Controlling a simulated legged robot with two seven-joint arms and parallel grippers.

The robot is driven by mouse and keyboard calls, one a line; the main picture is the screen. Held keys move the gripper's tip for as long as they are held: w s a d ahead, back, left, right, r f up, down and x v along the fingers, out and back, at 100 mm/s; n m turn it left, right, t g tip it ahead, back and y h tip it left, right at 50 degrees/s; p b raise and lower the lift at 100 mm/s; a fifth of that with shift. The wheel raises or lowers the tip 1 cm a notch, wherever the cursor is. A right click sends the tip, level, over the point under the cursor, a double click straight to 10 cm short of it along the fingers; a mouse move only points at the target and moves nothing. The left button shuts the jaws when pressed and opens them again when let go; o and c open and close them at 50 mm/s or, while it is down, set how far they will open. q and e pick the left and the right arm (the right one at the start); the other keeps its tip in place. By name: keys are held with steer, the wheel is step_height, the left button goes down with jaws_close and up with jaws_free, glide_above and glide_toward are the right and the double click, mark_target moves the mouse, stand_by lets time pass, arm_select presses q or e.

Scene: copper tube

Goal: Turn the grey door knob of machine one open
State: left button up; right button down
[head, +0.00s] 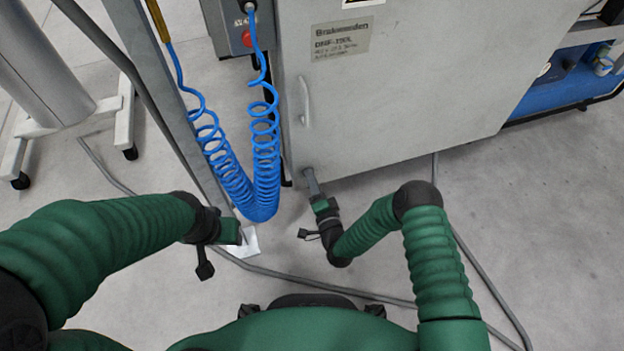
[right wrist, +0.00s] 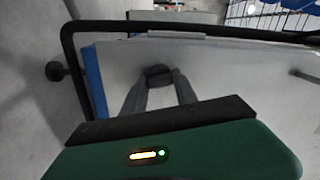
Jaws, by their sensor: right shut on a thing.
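Machine one is the light grey cabinet (head: 400,80) with a printed label, filling the upper right of the head view. My right gripper (head: 311,180) reaches the lower left corner of its door. In the right wrist view, its two grey fingers (right wrist: 162,88) close on the dark door knob (right wrist: 159,72), which stands out from the pale door panel (right wrist: 215,72). The knob is largely hidden by the fingers in the head view. My left gripper (head: 240,236) is low on the left, away from the machine, and its fingers are not clear.
A pale vertical handle (head: 304,101) is on the door above my right gripper. A coiled blue hose (head: 265,150) hangs left of the door, beside a grey post (head: 160,90). A red button (head: 246,38) is on a box above. Grey cables (head: 480,270) cross the floor.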

steer(key=shift+d+f+m, duration=0.15)
steer(key=shift+d+m, duration=0.05)
steer(key=shift+m, duration=1.3)
steer(key=c, duration=1)
jaws_free()
steer(key=shift+o, duration=0.2)
steer(key=p+v, duration=0.7)
steer(key=v, duration=0.9)
steer(key=shift+s, duration=0.4)
